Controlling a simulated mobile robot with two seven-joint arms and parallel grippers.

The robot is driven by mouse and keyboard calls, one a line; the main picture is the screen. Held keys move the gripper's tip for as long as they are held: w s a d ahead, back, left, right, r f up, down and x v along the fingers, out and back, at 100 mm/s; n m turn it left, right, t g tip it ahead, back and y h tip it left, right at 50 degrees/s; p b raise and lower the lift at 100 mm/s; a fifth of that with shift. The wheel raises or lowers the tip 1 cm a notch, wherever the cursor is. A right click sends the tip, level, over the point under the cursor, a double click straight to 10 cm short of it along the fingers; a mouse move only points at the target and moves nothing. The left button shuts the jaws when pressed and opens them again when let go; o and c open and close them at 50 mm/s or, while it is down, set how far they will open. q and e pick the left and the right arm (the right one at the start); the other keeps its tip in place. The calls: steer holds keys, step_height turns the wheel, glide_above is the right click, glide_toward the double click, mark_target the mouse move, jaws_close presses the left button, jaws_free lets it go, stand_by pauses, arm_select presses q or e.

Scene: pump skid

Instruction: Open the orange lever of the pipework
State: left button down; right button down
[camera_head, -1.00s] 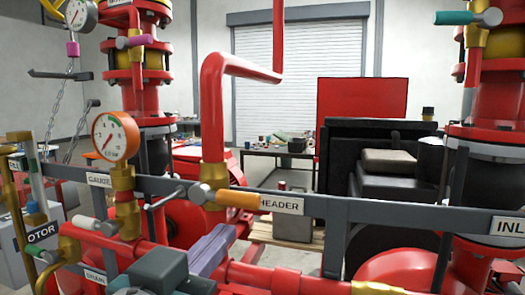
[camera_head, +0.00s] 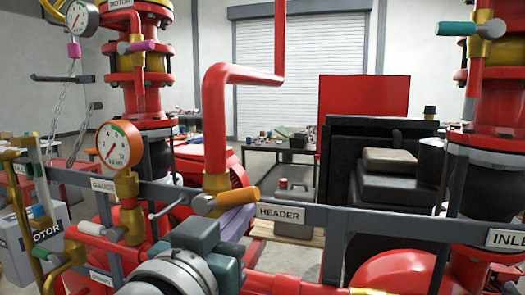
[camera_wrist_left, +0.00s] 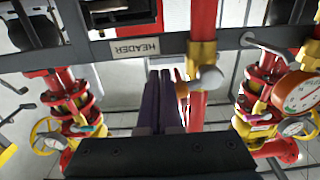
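The orange lever (camera_head: 238,197) is on the vertical red pipe's brass valve (camera_head: 216,184), left of the HEADER label. It points right and tilts slightly upward. My left gripper (camera_head: 234,220) comes from below in the head view, with its purple fingers just under the lever. In the left wrist view the fingers (camera_wrist_left: 160,92) lie close together, and a bit of the orange lever (camera_wrist_left: 182,90) shows beside them, outside the fingers. They seem to touch or nearly touch it; I cannot tell which. My right gripper is out of view.
A grey rail (camera_head: 345,222) with labels runs across in front. An orange-rimmed gauge (camera_head: 120,145) stands left. Other levers are magenta (camera_head: 141,46), green (camera_head: 457,28) and white (camera_head: 91,228). A red pump housing (camera_head: 400,272) lies low right.

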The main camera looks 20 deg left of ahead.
mark_target(230, 199)
arm_select(q)
steer(key=shift+a+r+p, duration=0.2)
steer(key=shift+r+p, duration=0.9)
steer(key=shift+r, duration=0.3)
steer(key=shift+a+r+p, duration=0.4)
steer(key=shift+r+p, duration=0.35)
steer(key=shift+p, duration=0.05)
steer(key=shift+w+a+r+p, duration=0.1)
steer(key=shift+a+r+p, duration=0.3)
steer(key=shift+a+p, duration=0.2)
steer(key=shift+a+r+p, duration=0.4)
steer(key=shift+a+p, duration=0.1)
steer(key=shift+a, duration=0.1)
steer(key=shift+f, duration=0.1)
steer(key=shift+d, duration=0.6)
steer(key=s, duration=0.9)
steer(key=shift+a, duration=0.15)
